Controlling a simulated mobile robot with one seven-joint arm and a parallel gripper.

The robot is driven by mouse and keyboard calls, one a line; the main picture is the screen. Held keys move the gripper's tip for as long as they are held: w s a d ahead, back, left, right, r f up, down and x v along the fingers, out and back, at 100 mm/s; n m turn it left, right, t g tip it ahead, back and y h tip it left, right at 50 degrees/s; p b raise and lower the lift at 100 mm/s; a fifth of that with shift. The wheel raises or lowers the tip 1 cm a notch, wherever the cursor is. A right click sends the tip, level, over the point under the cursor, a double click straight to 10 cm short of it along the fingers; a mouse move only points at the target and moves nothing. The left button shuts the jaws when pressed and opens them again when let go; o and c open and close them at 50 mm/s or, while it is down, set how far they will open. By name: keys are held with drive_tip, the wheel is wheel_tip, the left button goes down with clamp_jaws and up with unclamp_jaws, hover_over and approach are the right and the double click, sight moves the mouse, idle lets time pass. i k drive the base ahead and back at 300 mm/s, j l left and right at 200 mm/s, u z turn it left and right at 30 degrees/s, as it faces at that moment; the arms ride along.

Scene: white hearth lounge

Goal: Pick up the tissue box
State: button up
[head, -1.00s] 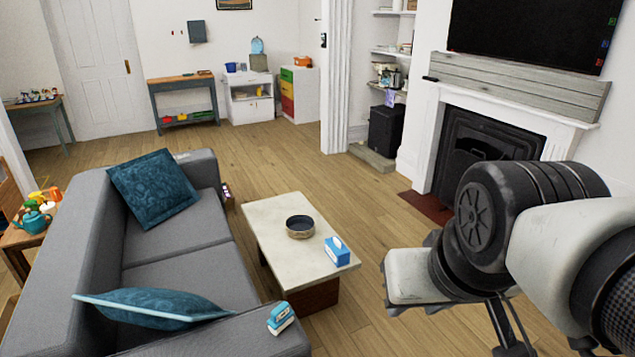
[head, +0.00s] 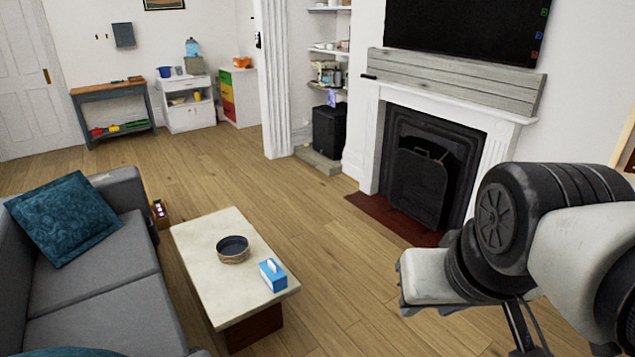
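A blue tissue box (head: 273,275) with a white tissue at its top stands on the near right corner of the coffee table (head: 213,262). My arm fills the right side of the head view, to the right of the table and apart from the box. My gripper's fingers are not clearly visible, so I cannot see whether anything is in them.
A dark round bowl (head: 233,250) stands on the table just left of the box. A grey sofa (head: 95,300) with a teal cushion (head: 65,220) is at the left. The fireplace (head: 425,170) is at the right. Wooden floor between table and fireplace is clear.

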sight(273, 275)
drive_tip(key=i+l, duration=0.2)
drive_tip(key=i, duration=0.2)
drive_tip(key=i+l+z, duration=0.1)
drive_tip(key=i+l, duration=0.15)
drive_tip(key=i, duration=0.2)
drive_tip(key=i+l, duration=0.2)
drive_tip(key=i, duration=0.2)
drive_tip(key=i+j+u, duration=0.1)
drive_tip(key=i+u, duration=0.2)
drive_tip(key=u, duration=0.15)
drive_tip(key=i+u, duration=0.3)
drive_tip(key=u, duration=0.15)
drive_tip(key=i+u, duration=0.3)
drive_tip(key=u, duration=0.15)
drive_tip(key=i+j+u, duration=0.25)
drive_tip(key=i+u, duration=0.25)
drive_tip(key=i+l, duration=0.05)
drive_tip(key=i, duration=0.05)
